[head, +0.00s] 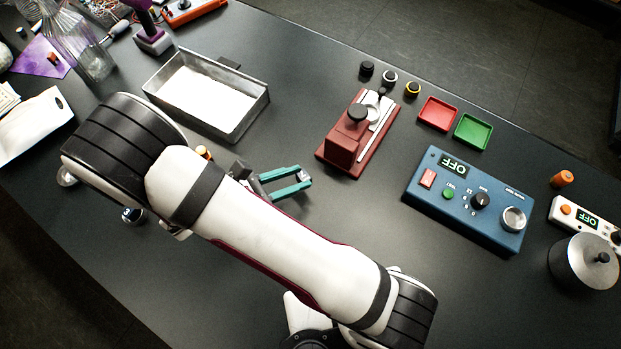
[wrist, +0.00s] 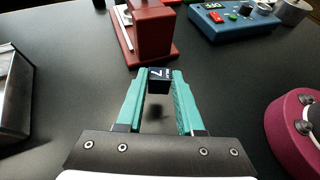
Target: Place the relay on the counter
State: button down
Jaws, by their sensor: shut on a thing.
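My gripper (wrist: 159,84) has teal fingers and is shut on a small dark block, the relay (wrist: 159,74), which has a white 7 on its face. The relay sits between the fingertips. In the head view my gripper (head: 304,178) is over the middle of the black counter (head: 330,230), to the left of the red machine. A dark shadow shows on the counter between the fingers in the wrist view, apart from the relay, so it seems held above the surface.
The red machine (head: 345,138) stands just beyond the gripper. A metal tray (head: 262,104) is at the upper left, and a blue control box (head: 425,190) at the right. Red (head: 438,114) and green (head: 473,131) trays lie behind it. The counter around the gripper is bare.

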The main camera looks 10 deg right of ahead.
jog(key=shift+f, duration=1.9)
jog(key=shift+f, duration=0.1)
jog(key=c, duration=0.5)
grip_release()
jog(key=shift+c, duration=0.2)
jog(key=v, duration=1.2)
jog(key=s+d+r+m+g+y, duration=0.3)
jog(key=d+r+m+g+y, duration=0.3)
jog(key=d+r+m, duration=0.5)
jog(key=s+d+r+m+y, duration=0.1)
jog(key=s+m+y, duration=0.3)
jog(key=m, duration=0.4)
jog(key=s+d+r+m+t+y, duration=0.1)
jog(key=s+r+m+y, duration=0.1)
jog(key=m, duration=0.6)
jog(key=shift+s+r+m+y, duration=0.3)
jog(key=shift+s+y, duration=0.55)
jog(key=shift+y, duration=0.05)
